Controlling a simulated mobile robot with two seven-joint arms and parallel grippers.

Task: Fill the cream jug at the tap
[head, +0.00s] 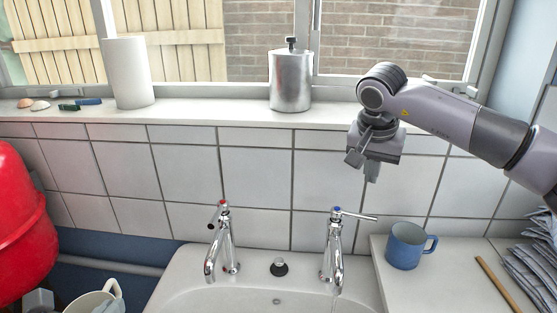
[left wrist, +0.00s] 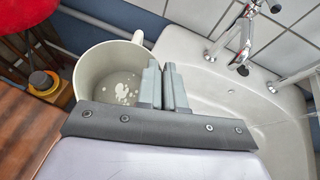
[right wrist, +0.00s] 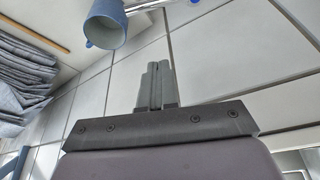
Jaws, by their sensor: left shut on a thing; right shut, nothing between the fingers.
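The cream jug (head: 95,302) shows partly at the bottom left of the head view, left of the sink. In the left wrist view the jug (left wrist: 92,72) shows its open mouth, with pale patches on its inner floor. My left gripper (left wrist: 166,85) is shut on the jug at its rim side. The blue-marked tap (head: 333,250) has its lever out to the right, and a thin stream falls from its spout. The red-marked tap (head: 222,245) stands left of it. My right gripper (head: 366,170) is shut and empty, above and right of the blue-marked tap.
The white sink (head: 180,285) lies under the taps. A blue mug (head: 405,247), a wooden stick (head: 497,278) and folded cloths (head: 535,265) are on the right counter. A red rounded object (head: 20,225) stands at left. A metal canister (head: 290,80) is on the sill.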

